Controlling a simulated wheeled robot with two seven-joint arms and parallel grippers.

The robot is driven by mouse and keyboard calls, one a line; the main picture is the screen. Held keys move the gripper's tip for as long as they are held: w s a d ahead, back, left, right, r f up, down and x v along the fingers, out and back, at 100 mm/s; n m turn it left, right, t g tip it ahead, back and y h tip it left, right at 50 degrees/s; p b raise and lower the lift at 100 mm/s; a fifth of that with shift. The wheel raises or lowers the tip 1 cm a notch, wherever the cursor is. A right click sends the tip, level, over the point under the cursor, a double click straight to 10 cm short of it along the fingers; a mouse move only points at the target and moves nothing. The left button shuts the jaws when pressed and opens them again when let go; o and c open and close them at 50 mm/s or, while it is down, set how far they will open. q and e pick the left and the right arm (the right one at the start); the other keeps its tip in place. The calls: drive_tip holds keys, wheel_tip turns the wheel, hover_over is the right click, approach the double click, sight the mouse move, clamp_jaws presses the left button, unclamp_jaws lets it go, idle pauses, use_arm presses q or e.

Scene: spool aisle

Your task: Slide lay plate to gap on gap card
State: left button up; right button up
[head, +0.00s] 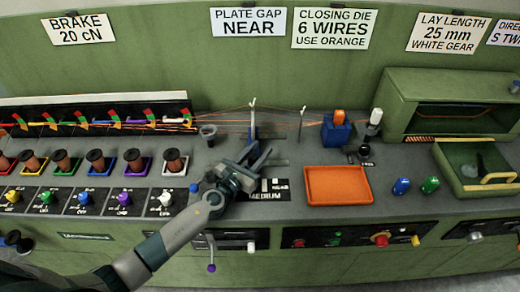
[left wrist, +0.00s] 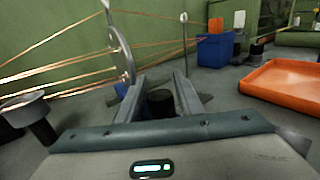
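The gap card (head: 248,22) on the back wall reads "PLATE GAP NEAR". The lay plate, a grey upright disc with holes, stands left of my left gripper's fingers in the left wrist view (left wrist: 122,55), with copper wires running to it. In the head view the plate (head: 252,124) is seen nearly edge-on, behind the gripper. My left gripper (head: 258,154) is low over the bench with its fingers apart. A dark round knob (left wrist: 161,103) shows between the fingers; whether they touch it cannot be told. A bench label reading "MEDIUM" (head: 265,196) lies beside the gripper, partly covered. My right gripper is out of view.
An orange tray (head: 338,197) and a blue holder (head: 336,130) stand to the right. A grey cup-shaped piece (head: 208,133) is left of the plate. A thin post (head: 301,124) stands right of it. Spools in coloured trays fill the left. Wires cross behind the gripper.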

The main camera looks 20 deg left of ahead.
use_arm(q)
drive_tip(key=shift+w+d, duration=0.1)
drive_tip(key=shift+w, duration=0.25)
clamp_jaws()
drive_tip(key=d, duration=0.2)
drive_tip(key=w+d, duration=0.1)
drive_tip(key=d, duration=0.1)
drive_tip(key=w+d, duration=0.1)
drive_tip(key=d, duration=0.2)
drive_tip(key=shift+p, duration=0.4)
unclamp_jaws()
drive_tip(key=shift+a, duration=0.1)
drive_tip(key=shift+s, duration=0.15)
